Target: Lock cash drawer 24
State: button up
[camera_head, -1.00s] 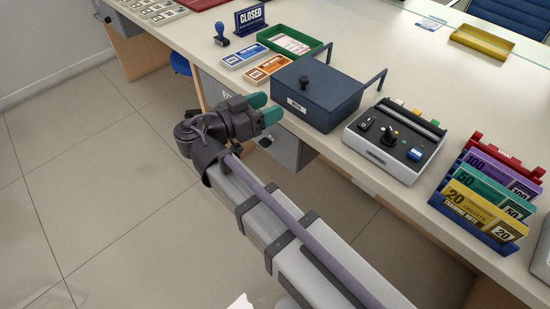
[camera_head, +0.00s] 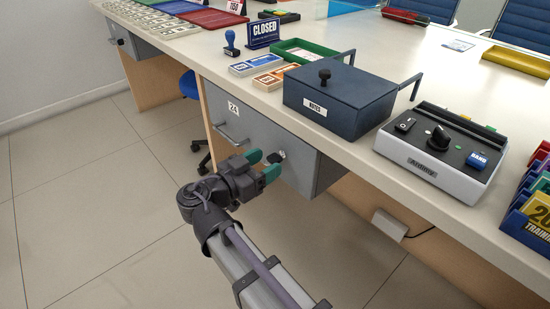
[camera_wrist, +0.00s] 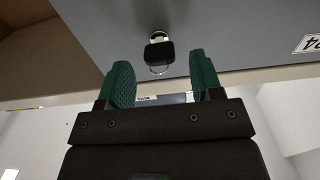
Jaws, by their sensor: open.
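Cash drawer 24 (camera_head: 222,98) is the grey unit under the counter, with a "24" label (camera_head: 233,108) and a bar handle (camera_head: 230,134). Its front looks flush under the counter edge. A lock with a key (camera_head: 278,155) sits right of the handle. In the wrist view the black-headed key (camera_wrist: 158,53) stands in the silver lock, a ring hanging from it. My gripper (camera_head: 264,165) is open, its green fingertips close to the key. In the wrist view my gripper (camera_wrist: 162,80) has its fingers on either side of the key's line, apart from it.
On the counter above are a dark blue "NOTES" box (camera_head: 335,100), a coin machine (camera_head: 440,150), a green tray (camera_head: 300,50) and a "CLOSED" sign (camera_head: 264,30). Another grey drawer (camera_head: 128,40) is at far left. A blue chair (camera_head: 190,85) stands behind. The floor in front is clear.

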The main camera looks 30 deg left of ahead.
aim_at(269, 161)
jog(key=x, duration=0.3)
jog(key=shift+w, duration=0.15)
jog(key=shift+c, duration=0.3)
jog(key=c, duration=0.9)
